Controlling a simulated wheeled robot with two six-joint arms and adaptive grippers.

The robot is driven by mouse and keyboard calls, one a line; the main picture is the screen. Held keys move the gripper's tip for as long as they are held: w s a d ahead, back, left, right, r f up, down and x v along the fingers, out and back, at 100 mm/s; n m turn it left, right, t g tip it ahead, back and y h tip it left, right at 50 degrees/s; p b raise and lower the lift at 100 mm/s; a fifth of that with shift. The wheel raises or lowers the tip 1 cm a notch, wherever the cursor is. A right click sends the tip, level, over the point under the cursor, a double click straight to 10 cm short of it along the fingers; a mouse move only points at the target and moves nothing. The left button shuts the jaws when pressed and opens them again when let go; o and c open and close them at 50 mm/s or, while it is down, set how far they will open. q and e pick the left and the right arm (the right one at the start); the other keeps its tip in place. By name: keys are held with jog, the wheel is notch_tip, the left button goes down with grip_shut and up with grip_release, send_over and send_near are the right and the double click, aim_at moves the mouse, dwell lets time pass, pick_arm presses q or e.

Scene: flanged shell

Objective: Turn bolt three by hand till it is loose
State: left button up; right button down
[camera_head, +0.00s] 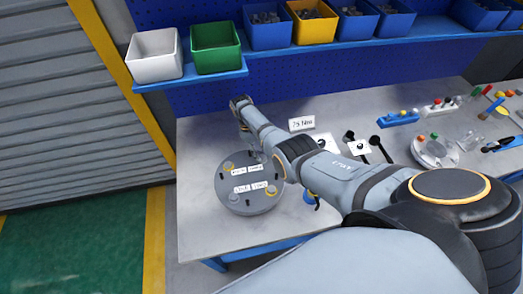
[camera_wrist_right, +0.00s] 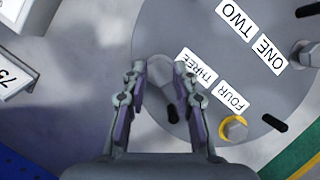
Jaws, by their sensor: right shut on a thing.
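The round grey flanged shell (camera_head: 232,203) lies on the bench in the head view and fills much of the right wrist view (camera_wrist_right: 230,20). Its white labels read ONE, TWO, THREE (camera_wrist_right: 197,66) and FOUR. My right gripper (camera_wrist_right: 160,72) reaches down over the shell's edge, its two fingers on either side of the pale bolt three (camera_wrist_right: 160,70) beside the THREE label. It is shut on that bolt, whose lower part is hard to make out. Bolt four (camera_wrist_right: 235,129) sits in a yellow ring near the FOUR label. My left gripper is out of view.
A white sign reading 75 Nm (camera_head: 301,123) stands behind the shell. Black-handled tools (camera_head: 377,147), a blue rack (camera_head: 398,118) and a grey round part (camera_head: 435,152) lie to the right. Bins (camera_head: 216,48) line the shelf above. Bare bench lies left of the shell.

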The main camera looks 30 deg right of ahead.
jog(key=n, duration=0.1)
jog(key=n+p, duration=0.1)
jog(key=n+h+p, duration=0.1)
jog(key=shift+s+a+f, duration=0.1)
jog(key=shift+s+a, duration=0.15)
jog(key=shift+s, duration=0.1)
jog(key=shift+f+n+t+p, duration=0.1)
jog(key=shift+n+t+p, duration=0.3)
jog(key=shift+n, duration=0.3)
jog(key=c, duration=1)
grip_release()
jog(key=shift+w, duration=0.1)
jog(key=shift+c, duration=0.2)
jog(key=shift+w+h, duration=0.1)
jog(key=shift+h, duration=0.2)
